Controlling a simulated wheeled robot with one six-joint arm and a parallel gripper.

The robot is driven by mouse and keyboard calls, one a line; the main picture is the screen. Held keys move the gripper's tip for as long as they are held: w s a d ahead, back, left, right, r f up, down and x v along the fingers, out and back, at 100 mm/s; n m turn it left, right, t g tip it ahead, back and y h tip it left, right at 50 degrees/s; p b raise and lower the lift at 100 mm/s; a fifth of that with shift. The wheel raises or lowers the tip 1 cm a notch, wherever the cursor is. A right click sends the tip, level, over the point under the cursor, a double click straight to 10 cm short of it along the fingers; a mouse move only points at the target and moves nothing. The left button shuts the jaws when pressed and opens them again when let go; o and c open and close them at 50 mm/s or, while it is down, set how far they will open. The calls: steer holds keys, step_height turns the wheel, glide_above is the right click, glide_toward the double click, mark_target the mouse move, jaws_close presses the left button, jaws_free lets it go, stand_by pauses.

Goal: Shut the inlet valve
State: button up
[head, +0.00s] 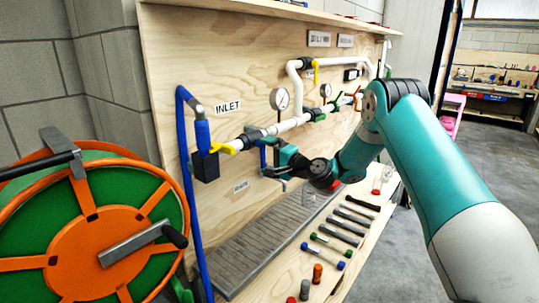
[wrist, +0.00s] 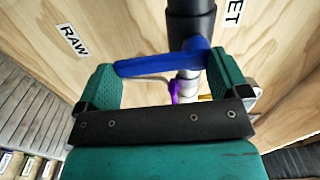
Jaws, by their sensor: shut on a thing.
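A blue lever handle (wrist: 160,62) sits on the pale pipe, beside a board label ending in "ET" (wrist: 233,12). In the head view this blue lever (head: 263,156) is small, just right of the INLET label (head: 228,107). In the wrist view the lever lies across the pipe, roughly square to it. My gripper (wrist: 165,68) has its green fingers on either end of the lever and is shut on it. In the head view my gripper (head: 271,157) is at the pipe, partly covering the valve body.
A yellow handle (head: 226,149) is left on the same pipe, near the blue pipe (head: 186,150). A gauge (head: 279,99) stands above. A hose reel (head: 95,225) fills the left. Tools (head: 345,227) lie on the bench below, with a grey grate (head: 265,240).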

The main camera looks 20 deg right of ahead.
steer(key=shift+m, duration=0.4)
steer(key=o, duration=0.9)
steer(key=shift+s, duration=0.1)
steer(key=b+v, duration=0.8)
steer(key=v, duration=0.9)
steer(key=shift+s, duration=0.2)
